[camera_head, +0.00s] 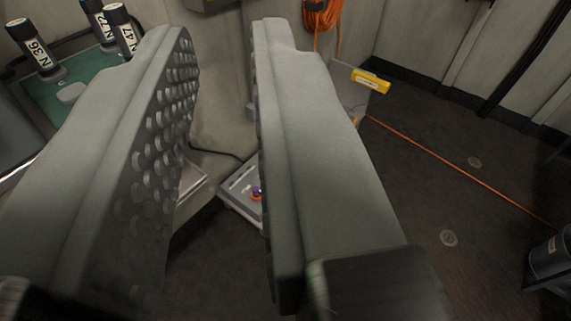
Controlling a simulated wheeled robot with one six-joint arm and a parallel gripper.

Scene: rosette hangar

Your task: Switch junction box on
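My gripper (222,40) fills the middle of the view. Its two grey fingers stand apart with nothing between them, and the left finger shows a studded inner face. Low beyond the gap is a pale grey box (237,188) with a small orange and purple part (256,194) on it. The right finger hides part of this box. Behind the right finger is another grey panel or box (350,97) with a yellow part (371,80) on top. I cannot tell which of these is the junction box, and no switch position is readable.
Black cylinders (34,47) labelled N 36, N 72 and N 47 stand on a green surface (69,96) at the left. An orange cable coil (320,14) hangs on the wall, and an orange line (450,165) crosses the dark floor. A dark cylinder (551,254) stands at the right edge.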

